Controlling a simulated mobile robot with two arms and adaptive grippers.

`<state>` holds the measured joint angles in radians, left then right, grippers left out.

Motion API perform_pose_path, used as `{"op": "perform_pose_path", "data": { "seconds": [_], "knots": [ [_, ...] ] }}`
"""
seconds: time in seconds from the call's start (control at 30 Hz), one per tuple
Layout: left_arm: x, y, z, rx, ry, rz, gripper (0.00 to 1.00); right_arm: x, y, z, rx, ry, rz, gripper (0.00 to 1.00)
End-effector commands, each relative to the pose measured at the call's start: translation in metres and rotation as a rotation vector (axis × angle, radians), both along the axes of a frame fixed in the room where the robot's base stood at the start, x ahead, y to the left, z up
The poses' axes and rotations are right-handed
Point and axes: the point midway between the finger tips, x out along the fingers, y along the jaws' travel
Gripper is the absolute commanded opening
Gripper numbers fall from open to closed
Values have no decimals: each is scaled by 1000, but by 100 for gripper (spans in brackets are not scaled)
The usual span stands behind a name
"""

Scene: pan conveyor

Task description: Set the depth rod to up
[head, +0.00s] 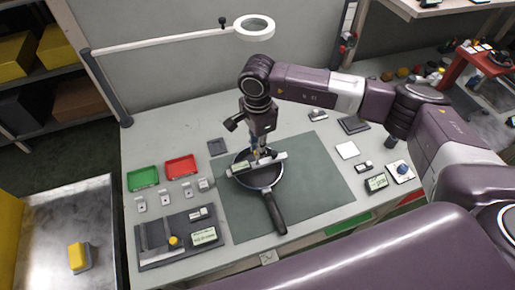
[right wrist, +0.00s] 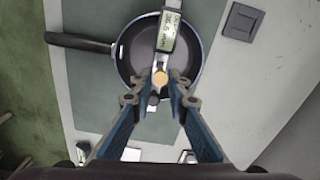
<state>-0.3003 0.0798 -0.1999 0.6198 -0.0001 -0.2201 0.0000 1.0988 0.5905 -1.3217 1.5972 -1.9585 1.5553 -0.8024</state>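A depth gauge (head: 268,161) with a small display lies across the rim of a black frying pan (head: 259,178). In the right wrist view the gauge (right wrist: 166,36) crosses the pan (right wrist: 126,63) as a grey bar, with digits on its display. A round brass-coloured knob (right wrist: 160,79) shows between the fingertips. My right gripper (right wrist: 162,77) is over the gauge with its fingers apart, one on each side of the knob. Whether they touch the knob is unclear. The depth rod is hard to make out beneath the gripper. My left gripper is not in view.
The pan is on a green mat (head: 325,190). A green tray (head: 143,179), a red tray (head: 181,167) and small metal pieces stand on the left. A dark fixture board (head: 160,257) is at the front left. A ring lamp (head: 254,26) hangs above.

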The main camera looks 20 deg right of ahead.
Motion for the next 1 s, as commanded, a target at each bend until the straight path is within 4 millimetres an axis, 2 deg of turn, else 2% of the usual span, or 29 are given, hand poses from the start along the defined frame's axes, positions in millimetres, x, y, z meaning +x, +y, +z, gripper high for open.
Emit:
{"op": "perform_pose_path", "data": {
  "seconds": [0.03,0.13,0.47,0.57,1.0],
  "knots": [
    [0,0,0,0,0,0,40,0,0,0,0,-1,0,22],
    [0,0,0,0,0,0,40,0,0,0,0,-1,0,32],
    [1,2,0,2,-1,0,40,1,0,4,0,-2,0,32],
    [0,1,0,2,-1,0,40,1,0,15,1,-4,0,32],
    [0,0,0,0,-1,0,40,1,0,102,1,-4,1,32]
  ]
}}
